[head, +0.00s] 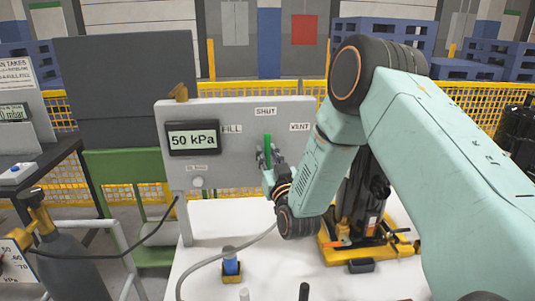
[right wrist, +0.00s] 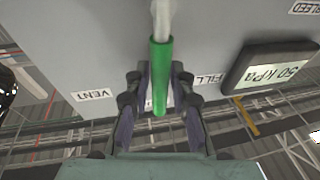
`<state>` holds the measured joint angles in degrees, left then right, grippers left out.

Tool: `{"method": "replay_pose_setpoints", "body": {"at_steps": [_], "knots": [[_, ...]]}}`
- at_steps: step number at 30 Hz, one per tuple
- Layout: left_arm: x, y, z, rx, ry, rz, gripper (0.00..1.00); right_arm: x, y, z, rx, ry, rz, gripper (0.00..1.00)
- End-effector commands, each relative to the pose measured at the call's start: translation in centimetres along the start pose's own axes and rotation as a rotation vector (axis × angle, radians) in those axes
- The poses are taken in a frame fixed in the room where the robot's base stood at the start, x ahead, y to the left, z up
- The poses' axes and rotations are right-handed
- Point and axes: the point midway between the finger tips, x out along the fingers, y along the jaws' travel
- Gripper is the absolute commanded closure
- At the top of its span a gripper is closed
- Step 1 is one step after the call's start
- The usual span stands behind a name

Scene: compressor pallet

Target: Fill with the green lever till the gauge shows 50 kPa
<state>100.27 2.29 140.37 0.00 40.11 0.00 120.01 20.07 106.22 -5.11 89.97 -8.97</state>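The green lever (head: 267,150) stands upright on the grey panel (head: 235,118), pointing up at the SHUT label. FILL is to its left and VENT to its right. The gauge (head: 193,138) reads 50 kPa. My right gripper (head: 268,158) is at the lever, its fingers on either side. The gauge (right wrist: 270,68) also reads 50 kPa there. My left gripper is not in view.
A white tabletop (head: 205,270) below the panel carries a blue-topped fitting (head: 231,262) and a grey hose. A yellow-and-black device (head: 365,240) stands behind my right arm. A dark gas bottle (head: 65,255) is at the left. Yellow mesh fencing (head: 480,105) runs behind.

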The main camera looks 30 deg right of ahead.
Motion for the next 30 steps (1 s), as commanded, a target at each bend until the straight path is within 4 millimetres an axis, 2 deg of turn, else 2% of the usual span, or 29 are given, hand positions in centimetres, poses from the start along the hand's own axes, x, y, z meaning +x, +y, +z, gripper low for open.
{"method": "replay_pose_setpoints", "body": {"at_steps": [5,16,20,30], "knots": [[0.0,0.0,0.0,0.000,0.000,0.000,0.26,0.1,0.0,-0.2,0.000,0.005,0.000,0.61],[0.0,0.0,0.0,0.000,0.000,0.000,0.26,-0.5,0.0,-0.2,0.000,0.006,0.000,0.61],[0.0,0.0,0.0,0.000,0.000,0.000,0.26,-2.3,0.0,-0.2,0.000,0.003,0.000,0.61],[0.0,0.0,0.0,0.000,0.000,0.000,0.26,-9.2,0.0,-0.1,0.000,0.001,0.000,0.61]]}}
